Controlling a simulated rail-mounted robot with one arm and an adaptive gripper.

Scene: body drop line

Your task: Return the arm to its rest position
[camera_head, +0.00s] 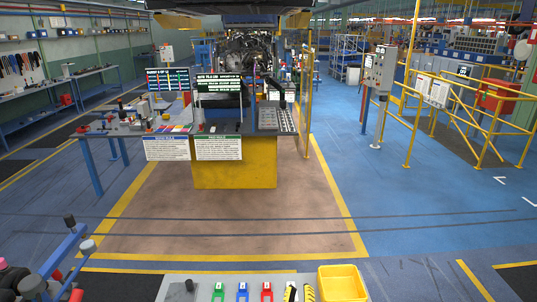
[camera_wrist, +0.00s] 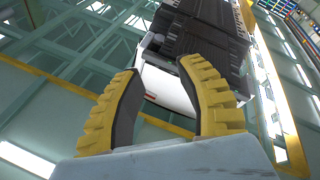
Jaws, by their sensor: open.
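My gripper (camera_wrist: 161,68) shows in the wrist view with its two yellow ribbed fingers spread apart and nothing between them. It points up toward the roof, with a hanging vehicle body (camera_wrist: 205,45) beyond the fingertips. The wrist view shows no work surface near the fingers. I cannot make out my arm's full pose in the head view.
A tray (camera_head: 205,285) with green, blue and red items and a yellow bin (camera_head: 342,283) is at the bottom. A yellow-fronted workstation (camera_head: 235,170) stands ahead. Yellow railings (camera_head: 455,110) stand at right. Open floor (camera_head: 240,225) lies between tray and workstation.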

